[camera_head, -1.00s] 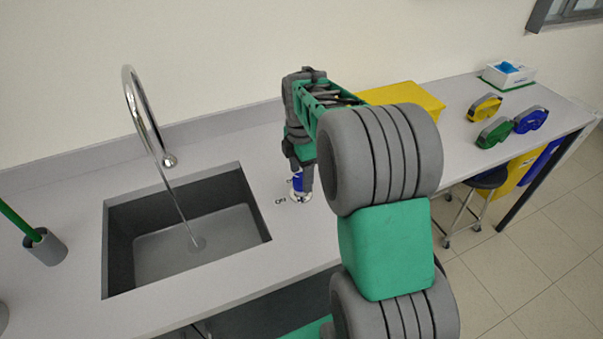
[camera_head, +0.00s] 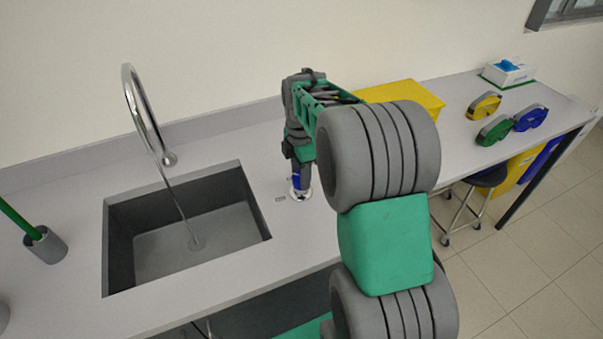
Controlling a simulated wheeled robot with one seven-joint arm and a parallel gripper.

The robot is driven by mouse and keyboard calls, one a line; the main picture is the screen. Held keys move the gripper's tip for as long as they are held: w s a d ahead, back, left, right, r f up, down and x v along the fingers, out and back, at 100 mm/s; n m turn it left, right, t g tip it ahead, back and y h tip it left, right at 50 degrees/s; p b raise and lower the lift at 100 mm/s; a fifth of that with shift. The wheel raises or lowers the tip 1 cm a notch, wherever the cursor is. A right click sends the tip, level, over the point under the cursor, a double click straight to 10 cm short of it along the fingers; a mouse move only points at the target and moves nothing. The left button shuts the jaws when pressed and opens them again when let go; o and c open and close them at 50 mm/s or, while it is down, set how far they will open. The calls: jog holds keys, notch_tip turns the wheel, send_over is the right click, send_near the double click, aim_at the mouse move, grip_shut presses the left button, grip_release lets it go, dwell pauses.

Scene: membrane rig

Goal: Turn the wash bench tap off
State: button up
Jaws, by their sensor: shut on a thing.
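The chrome gooseneck tap (camera_head: 146,118) arches over the sink (camera_head: 185,235) at the left, and a thin stream of water (camera_head: 180,205) runs from its spout to the drain. A small control with a blue part and a round metal base (camera_head: 300,193) stands on the bench right of the sink. My gripper (camera_head: 299,178) points down on this control and is shut on it. The fingertips are small in view, and my arm hides part of the bench behind and to the right.
A grey cup with a green-handled brush (camera_head: 45,246) stands left of the sink. A yellow box (camera_head: 408,97), several tape rolls (camera_head: 494,130) and a tissue box (camera_head: 508,72) are on the right of the bench. A stool (camera_head: 487,178) stands below.

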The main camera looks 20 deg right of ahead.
jog(key=shift+c, duration=0.7)
jog(key=shift+m, duration=0.3)
jog(key=m, duration=0.8)
jog(key=shift+m, duration=0.3)
jog(key=o, duration=1.4)
